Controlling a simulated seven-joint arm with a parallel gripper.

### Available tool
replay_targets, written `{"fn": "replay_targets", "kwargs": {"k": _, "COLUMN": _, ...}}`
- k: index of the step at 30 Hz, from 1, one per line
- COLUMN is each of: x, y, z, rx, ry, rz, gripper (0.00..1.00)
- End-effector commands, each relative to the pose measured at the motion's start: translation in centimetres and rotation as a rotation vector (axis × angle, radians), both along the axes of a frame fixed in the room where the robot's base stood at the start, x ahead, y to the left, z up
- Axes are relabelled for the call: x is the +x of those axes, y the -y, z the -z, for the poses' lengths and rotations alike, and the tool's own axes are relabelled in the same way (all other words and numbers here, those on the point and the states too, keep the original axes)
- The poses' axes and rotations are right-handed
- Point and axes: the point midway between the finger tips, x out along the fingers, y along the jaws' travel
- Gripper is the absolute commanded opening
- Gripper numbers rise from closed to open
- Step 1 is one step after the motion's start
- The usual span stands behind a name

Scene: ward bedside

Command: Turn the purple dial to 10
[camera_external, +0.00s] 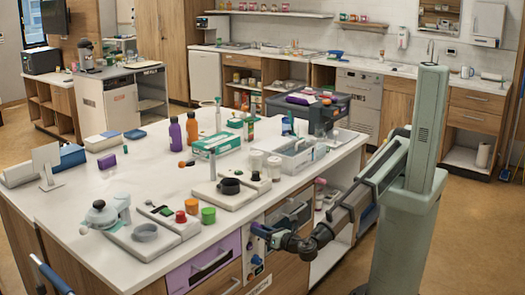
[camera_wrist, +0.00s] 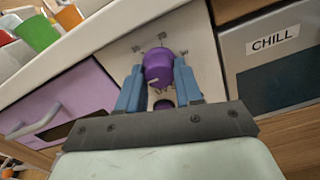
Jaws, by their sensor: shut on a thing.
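The purple dial (camera_wrist: 158,68) sits on a pale panel on the front of the counter. A pale pointer mark shows on its face in the wrist view. My gripper (camera_wrist: 158,92) faces the panel, with one blue finger on each side of the dial, closed on it.
A lilac drawer (camera_wrist: 62,110) with a handle lies left of the panel. A grey compartment marked CHILL (camera_wrist: 272,52) is on the right. The white countertop (camera_external: 160,170) overhangs above, holding cups, bottles and trays. A second dark knob (camera_wrist: 163,104) shows below the dial.

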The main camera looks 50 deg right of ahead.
Motion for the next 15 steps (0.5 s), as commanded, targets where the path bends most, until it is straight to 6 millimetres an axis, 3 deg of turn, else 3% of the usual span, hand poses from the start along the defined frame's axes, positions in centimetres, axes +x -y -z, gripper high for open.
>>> {"fn": "replay_targets", "kwargs": {"k": 3, "x": -0.01, "y": 0.00, "z": 0.00, "rx": 0.000, "ry": 0.000, "rz": 0.000, "gripper": 0.04}}
{"fn": "replay_targets", "kwargs": {"k": 15, "x": -0.02, "y": -0.01, "z": 0.01, "rx": 0.099, "ry": 0.000, "rz": 0.000, "gripper": 0.04}}
